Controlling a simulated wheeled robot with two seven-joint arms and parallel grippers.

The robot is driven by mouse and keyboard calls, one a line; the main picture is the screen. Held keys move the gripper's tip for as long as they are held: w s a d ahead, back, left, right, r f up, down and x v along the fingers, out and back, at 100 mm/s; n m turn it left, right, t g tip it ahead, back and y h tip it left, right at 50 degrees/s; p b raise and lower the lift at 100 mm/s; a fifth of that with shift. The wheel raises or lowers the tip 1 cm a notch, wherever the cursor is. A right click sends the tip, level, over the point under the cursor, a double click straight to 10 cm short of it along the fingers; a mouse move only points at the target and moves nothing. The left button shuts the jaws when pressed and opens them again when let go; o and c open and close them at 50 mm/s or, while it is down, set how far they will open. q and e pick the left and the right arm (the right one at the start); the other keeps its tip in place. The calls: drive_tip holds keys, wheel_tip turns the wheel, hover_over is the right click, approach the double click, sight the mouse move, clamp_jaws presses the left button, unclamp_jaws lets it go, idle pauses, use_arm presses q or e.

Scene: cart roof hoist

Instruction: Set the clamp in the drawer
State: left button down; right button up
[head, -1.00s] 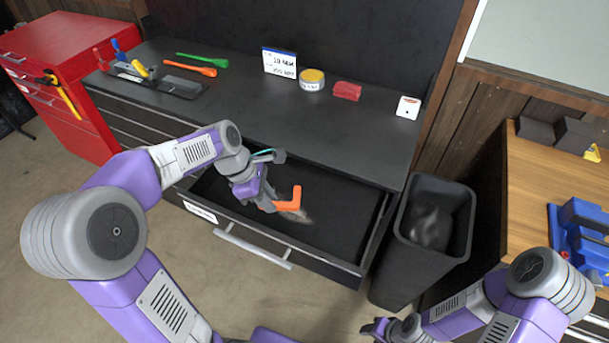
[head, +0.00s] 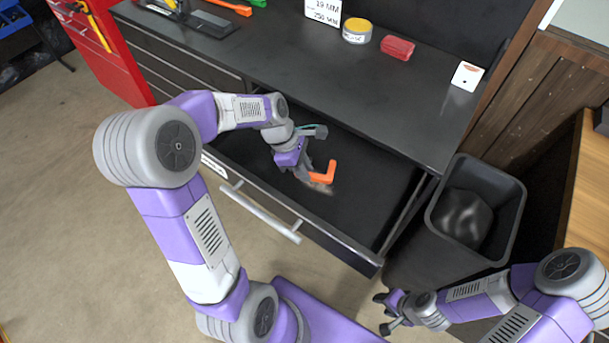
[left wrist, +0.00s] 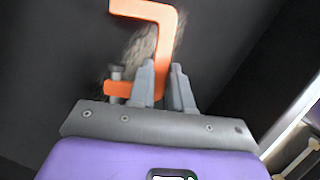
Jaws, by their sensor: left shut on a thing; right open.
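The clamp (head: 327,172) is an orange C-shaped piece. It is at my left gripper (head: 305,172), inside the open drawer (head: 365,195). In the left wrist view the clamp (left wrist: 157,20) lies between the fingers of my left gripper (left wrist: 165,85), which is shut on it. The dark drawer floor is close behind it; I cannot tell whether the clamp touches it. A greyish-brown patch shows beside the clamp. My right gripper (head: 388,312) is open and empty, low in front of the bin.
A dark bin (head: 490,240) holding something black stands right of the drawer. The bench top above carries a yellow-lidded tin (head: 357,31), a red block (head: 397,47) and a white box (head: 467,76). The drawer's right part is clear.

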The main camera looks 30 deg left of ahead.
use_arm(q)
drive_tip(key=shift+f, duration=1.15)
drive_tip(key=shift+f+b, duration=0.15)
drive_tip(key=shift+b, duration=0.15)
drive_tip(key=c, duration=1.1)
unclamp_jaws()
drive_tip(key=shift+o, duration=0.2)
drive_tip(key=p+v, duration=0.4)
drive_tip(key=v, duration=0.8)
